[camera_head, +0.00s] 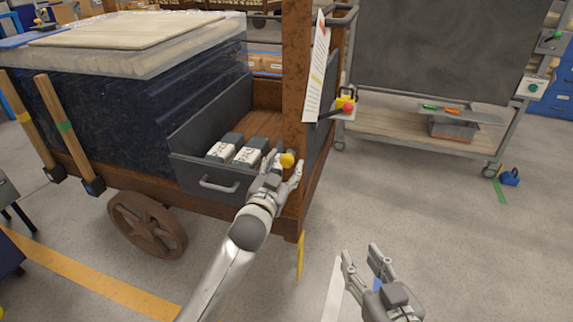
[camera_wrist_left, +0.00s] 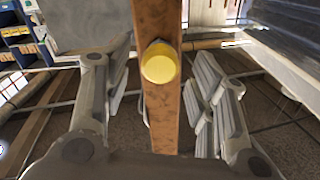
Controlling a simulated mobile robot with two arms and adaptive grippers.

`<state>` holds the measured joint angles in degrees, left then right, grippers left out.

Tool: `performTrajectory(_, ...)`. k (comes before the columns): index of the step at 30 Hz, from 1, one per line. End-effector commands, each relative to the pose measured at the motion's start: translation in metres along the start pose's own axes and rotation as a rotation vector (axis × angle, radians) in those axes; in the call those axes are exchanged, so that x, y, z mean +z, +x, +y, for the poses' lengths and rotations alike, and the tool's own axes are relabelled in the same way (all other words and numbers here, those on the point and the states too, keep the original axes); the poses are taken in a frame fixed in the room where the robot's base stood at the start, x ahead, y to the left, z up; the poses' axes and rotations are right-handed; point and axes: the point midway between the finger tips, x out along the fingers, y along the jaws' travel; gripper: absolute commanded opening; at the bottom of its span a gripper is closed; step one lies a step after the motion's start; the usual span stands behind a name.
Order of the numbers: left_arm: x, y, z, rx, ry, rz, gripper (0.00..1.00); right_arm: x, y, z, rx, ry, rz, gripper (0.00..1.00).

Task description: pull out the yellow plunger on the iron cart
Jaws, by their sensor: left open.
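The yellow plunger (camera_head: 287,160) is a round knob on the rust-brown post (camera_head: 296,90) at the front corner of the iron cart (camera_head: 120,183). In the left wrist view the plunger (camera_wrist_left: 160,63) faces me, a little above the middle. My left gripper (camera_head: 284,164) is open, with a finger on either side of the plunger; the wrist view shows gaps between it and both fingers. I cannot tell the exact depth between fingertips and knob. My right gripper (camera_head: 361,254) is open and empty, low over the floor at right of the cart.
An open grey drawer (camera_head: 220,187) with pale boxes (camera_head: 250,152) lies just left of my left gripper. A wheeled board cart (camera_head: 400,125) stands behind at right, with a red-and-yellow device (camera_head: 347,104) near the post. Floor on the right is mostly clear.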

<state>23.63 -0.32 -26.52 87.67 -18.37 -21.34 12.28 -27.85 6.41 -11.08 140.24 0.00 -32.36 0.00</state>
Motion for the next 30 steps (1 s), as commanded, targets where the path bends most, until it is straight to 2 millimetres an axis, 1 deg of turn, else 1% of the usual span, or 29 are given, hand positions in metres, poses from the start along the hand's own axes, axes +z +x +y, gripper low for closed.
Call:
performTrajectory(1,0.001,0.006,0.001,0.0,0.0,0.001,0.53,-0.006,0.002,-0.001,-0.003,0.001,0.04,0.4)
performTrajectory(3,0.001,0.013,0.001,0.0,-0.001,0.002,0.53,-0.016,0.002,-0.003,-0.006,0.001,0.092,0.4)
performTrajectory(9,0.0,0.025,0.0,0.0,-0.001,0.001,0.53,-0.035,0.002,-0.005,-0.011,0.003,0.187,0.4)
performTrajectory(14,0.0,0.027,0.0,0.0,-0.001,0.0,0.53,-0.039,0.001,-0.006,-0.013,0.003,0.21,0.4)
performTrajectory(20,0.0,0.027,0.0,0.0,-0.001,0.0,0.53,-0.04,0.001,-0.006,-0.013,0.003,0.211,0.4)
performTrajectory(23,0.0,0.027,0.0,0.0,-0.001,0.0,0.41,-0.04,0.001,-0.006,-0.013,0.003,0.21,0.4)
performTrajectory(30,0.0,0.027,0.0,0.0,-0.001,0.0,0.1,-0.04,0.001,-0.006,-0.013,0.003,0.211,0.4)
